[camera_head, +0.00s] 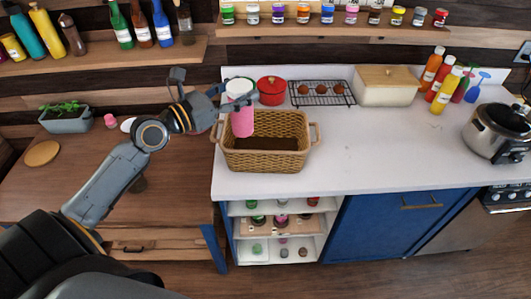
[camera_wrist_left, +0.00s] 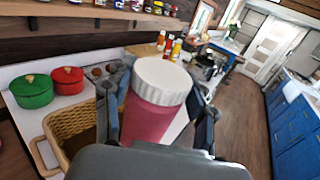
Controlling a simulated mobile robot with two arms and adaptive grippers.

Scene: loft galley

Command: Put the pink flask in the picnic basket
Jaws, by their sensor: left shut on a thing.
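The pink flask (camera_head: 242,122) with a white lid is held upright by my left gripper (camera_head: 228,103). In the head view its lower end overlaps the back left part of the picnic basket. The wicker picnic basket (camera_head: 265,160) stands on the white counter, open at the top, with a dark inside. In the left wrist view the flask (camera_wrist_left: 148,118) sits between the two fingers of my left gripper (camera_wrist_left: 158,105), and the basket (camera_wrist_left: 72,122) is to its left. I cannot tell how far the flask's base is above the basket's rim. My right gripper is not in view.
A red pot (camera_head: 271,91), a wire rack (camera_head: 322,94) with brown round things and a cream bread box (camera_head: 386,87) stand behind the basket. Bottles (camera_head: 442,90) and a steel cooker (camera_head: 497,132) are at the right. The counter right of the basket is clear.

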